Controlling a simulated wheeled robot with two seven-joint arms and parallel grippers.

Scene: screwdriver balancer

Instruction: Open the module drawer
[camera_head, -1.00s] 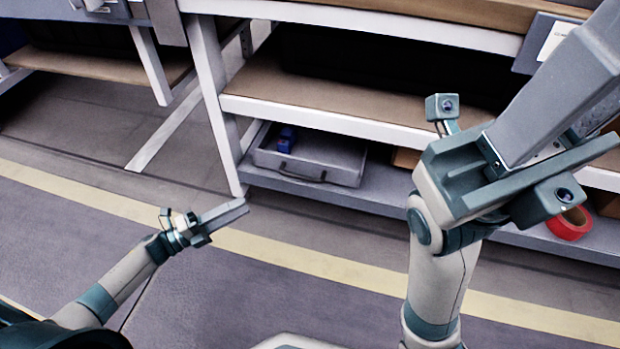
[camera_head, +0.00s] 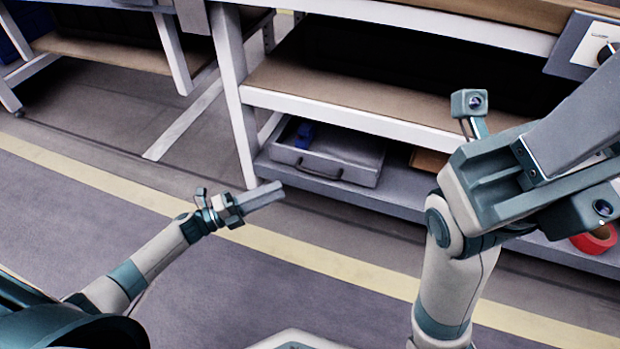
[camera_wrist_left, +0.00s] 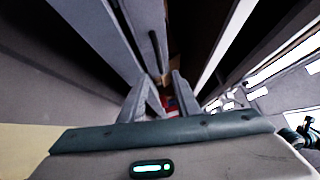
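The module drawer (camera_head: 362,171) is a grey open-topped tray on the lower shelf of the bench, with a dark bar handle (camera_head: 318,173) on its front. A blue object (camera_head: 304,134) lies inside it. My left gripper (camera_head: 280,190) is in front of the drawer, to the left of and below the handle in the head view, apart from it. In the left wrist view its two fingers (camera_wrist_left: 163,80) are spread with nothing between them. The handle (camera_wrist_left: 154,48) shows beyond them there. My right gripper (camera_head: 570,160) is large at the right; its fingertips are cut off.
The bench leg (camera_head: 236,100) stands left of the drawer. The upper shelf (camera_head: 370,97) overhangs it. A red tape roll (camera_head: 595,239) and a brown box (camera_head: 428,160) are on the lower shelf to the right. The floor in front, with a yellow stripe (camera_head: 330,262), is clear.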

